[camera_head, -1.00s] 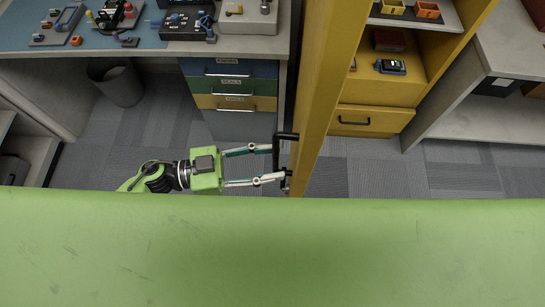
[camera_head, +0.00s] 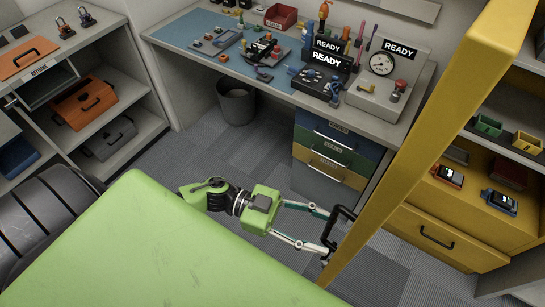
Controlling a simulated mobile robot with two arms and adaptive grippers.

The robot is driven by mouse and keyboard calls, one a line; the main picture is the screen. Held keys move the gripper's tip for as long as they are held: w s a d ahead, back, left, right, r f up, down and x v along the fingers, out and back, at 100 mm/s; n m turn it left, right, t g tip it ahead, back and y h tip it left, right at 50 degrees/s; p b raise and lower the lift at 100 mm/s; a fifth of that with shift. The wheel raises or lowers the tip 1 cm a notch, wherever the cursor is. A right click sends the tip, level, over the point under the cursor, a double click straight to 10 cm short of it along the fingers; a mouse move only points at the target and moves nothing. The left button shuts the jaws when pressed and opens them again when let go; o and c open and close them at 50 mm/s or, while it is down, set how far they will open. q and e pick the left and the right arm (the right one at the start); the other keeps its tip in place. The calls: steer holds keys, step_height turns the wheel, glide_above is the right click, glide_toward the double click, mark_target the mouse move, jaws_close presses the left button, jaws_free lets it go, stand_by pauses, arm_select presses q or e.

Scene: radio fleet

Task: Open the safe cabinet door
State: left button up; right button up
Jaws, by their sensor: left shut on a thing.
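The safe cabinet (camera_head: 455,200) is yellow and stands at the right. Its door (camera_head: 424,143) shows edge-on as a tall yellow slab, swung out from the cabinet, with shelves and a drawer visible beside it. A black door handle (camera_head: 341,222) sits on the door's left face near its outer edge. My left gripper (camera_head: 328,232) comes in from the left, and its two fingers are shut on the handle. My right gripper is not in view.
A workbench (camera_head: 408,122) with devices and coloured drawers stands behind my arm. A grey bin (camera_head: 237,103) is under it. Shelves (camera_head: 130,115) with cases stand at the left.

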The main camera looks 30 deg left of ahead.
arm_select(q)
steer(key=o, duration=0.6)
steer(key=shift+g, duration=0.3)
steer(key=shift+s+a+f, duration=0.1)
steer(key=shift+s+a, duration=0.2)
steer(key=shift+a, duration=0.45)
steer(key=shift+s+a+f, duration=0.1)
steer(key=shift+s+a, duration=0.15)
steer(key=shift+a, duration=0.45)
steer(key=shift+s+a+f, duration=0.1)
steer(key=shift+s+a, duration=0.2)
steer(key=shift+a, duration=0.8)
steer(key=shift+c, duration=0.4)
steer(key=shift+s+a+r, duration=0.3)
steer(key=shift+s+a, duration=0.45)
steer(key=shift+a, duration=0.15)
steer(key=c, duration=0.5)
steer(key=shift+w+a+r, duration=0.1)
steer(key=shift+w+a, duration=0.05)
steer(key=shift+a, duration=0.95)
steer(key=shift+w+a, duration=0.1)
steer(key=shift+a, duration=0.95)
steer(key=shift+c, duration=0.2)
